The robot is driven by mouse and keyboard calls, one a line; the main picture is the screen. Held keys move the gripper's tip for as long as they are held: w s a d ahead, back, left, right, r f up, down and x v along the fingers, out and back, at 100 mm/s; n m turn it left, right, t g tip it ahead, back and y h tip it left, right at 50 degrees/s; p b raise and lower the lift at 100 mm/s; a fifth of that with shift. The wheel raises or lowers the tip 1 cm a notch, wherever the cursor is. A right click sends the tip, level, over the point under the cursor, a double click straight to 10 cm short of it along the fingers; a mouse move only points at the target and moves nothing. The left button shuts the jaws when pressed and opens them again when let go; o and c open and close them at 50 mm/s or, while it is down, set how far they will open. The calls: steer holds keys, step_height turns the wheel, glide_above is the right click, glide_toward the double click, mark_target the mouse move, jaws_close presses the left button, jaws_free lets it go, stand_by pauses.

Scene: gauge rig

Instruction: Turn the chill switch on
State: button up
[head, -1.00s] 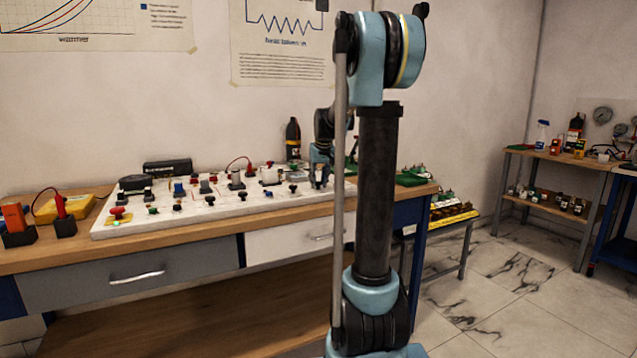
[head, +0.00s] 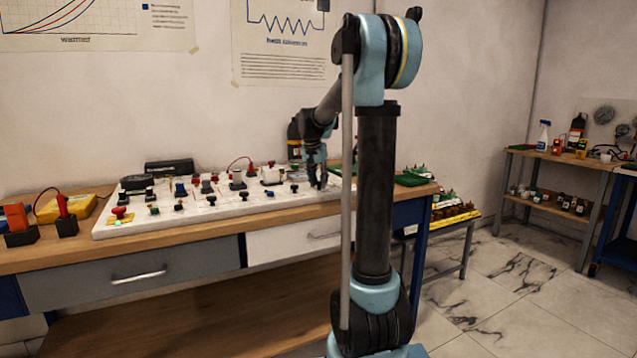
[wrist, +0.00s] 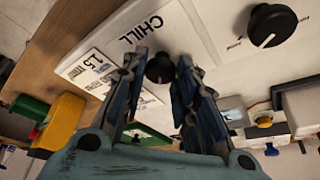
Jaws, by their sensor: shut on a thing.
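The chill switch is a small black knob (wrist: 159,70) beside the printed word CHILL on a white plate (wrist: 180,30). In the wrist view the knob sits between the two fingertips of my gripper (wrist: 163,73), which is shut on it. In the head view my gripper (head: 317,178) points down at the right end of the white switch board (head: 150,226). The knob itself is hidden there by the fingers. I cannot read the switch's on or off marking.
Another black knob (wrist: 272,25) stands near the plate in the wrist view. Several knobs and switches, including a red button (head: 120,212), cover the board to the left of my gripper.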

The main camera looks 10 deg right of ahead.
steer(key=shift+a, duration=0.1)
stand_by(0.3)
steer(key=o, duration=1.1)
steer(key=shift+c, duration=0.2)
steer(key=shift+r, duration=0.1)
steer(key=v, duration=1.1)
steer(key=shift+r, duration=0.3)
steer(key=shift+s, duration=0.15)
